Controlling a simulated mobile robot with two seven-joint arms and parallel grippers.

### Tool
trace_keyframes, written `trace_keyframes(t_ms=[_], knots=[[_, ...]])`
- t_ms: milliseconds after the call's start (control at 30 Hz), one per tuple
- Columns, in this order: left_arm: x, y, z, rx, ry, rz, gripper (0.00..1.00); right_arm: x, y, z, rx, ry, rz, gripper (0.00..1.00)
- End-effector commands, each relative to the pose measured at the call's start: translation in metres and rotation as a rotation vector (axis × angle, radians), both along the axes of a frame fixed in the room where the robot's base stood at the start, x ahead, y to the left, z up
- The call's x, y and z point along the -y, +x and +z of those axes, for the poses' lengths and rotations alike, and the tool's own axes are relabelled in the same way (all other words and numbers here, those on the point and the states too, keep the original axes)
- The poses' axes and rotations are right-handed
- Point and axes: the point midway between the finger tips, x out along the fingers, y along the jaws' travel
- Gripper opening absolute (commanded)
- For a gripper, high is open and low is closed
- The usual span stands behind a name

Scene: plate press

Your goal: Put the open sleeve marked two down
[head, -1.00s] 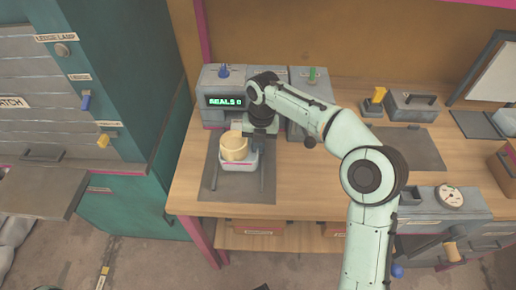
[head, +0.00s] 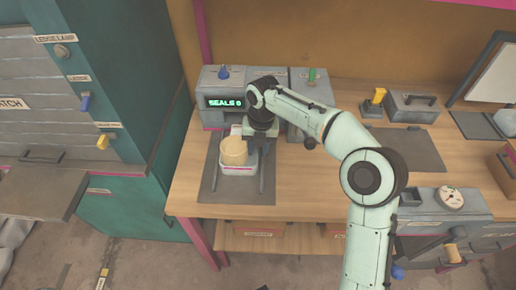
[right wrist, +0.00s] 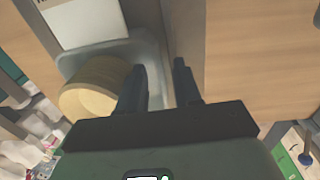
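A pale holder (head: 238,169) with a light rim rests on the dark mat below the display unit; I take it for the open sleeve, but no mark two is legible. In the right wrist view the grey holder (right wrist: 148,45) has a white panel (right wrist: 85,20) beside the tan block (right wrist: 93,88). My right gripper (right wrist: 160,85) is at the holder's right side, fingers apart, with nothing visibly clamped between them. Its fingers are mostly hidden in the head view. My left gripper is out of view.
The grey unit (head: 216,84) reading "SEALS 0" stands right behind the holder. A second grey unit (head: 311,84) with a green knob is beside it. Bare wooden table (head: 310,185) lies to the right. A teal cabinet (head: 125,205) stands at the left.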

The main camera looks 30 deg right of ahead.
Motion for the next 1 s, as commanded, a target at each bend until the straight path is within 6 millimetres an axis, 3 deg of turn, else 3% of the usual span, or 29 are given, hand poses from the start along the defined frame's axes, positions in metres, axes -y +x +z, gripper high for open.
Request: trace_keyframes(t_ms=[300,500,700,1000], knots=[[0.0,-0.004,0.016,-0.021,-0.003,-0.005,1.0,0.003,-0.001,0.07,0.006,0.0,0.0,0.34],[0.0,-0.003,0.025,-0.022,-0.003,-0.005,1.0,0.005,-0.003,0.103,0.003,-0.001,0.001,0.34],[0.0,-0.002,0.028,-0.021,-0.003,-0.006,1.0,0.006,-0.004,0.114,0.001,-0.001,0.001,0.34],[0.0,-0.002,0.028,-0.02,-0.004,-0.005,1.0,0.006,-0.004,0.114,0.001,-0.001,0.0,0.34]])
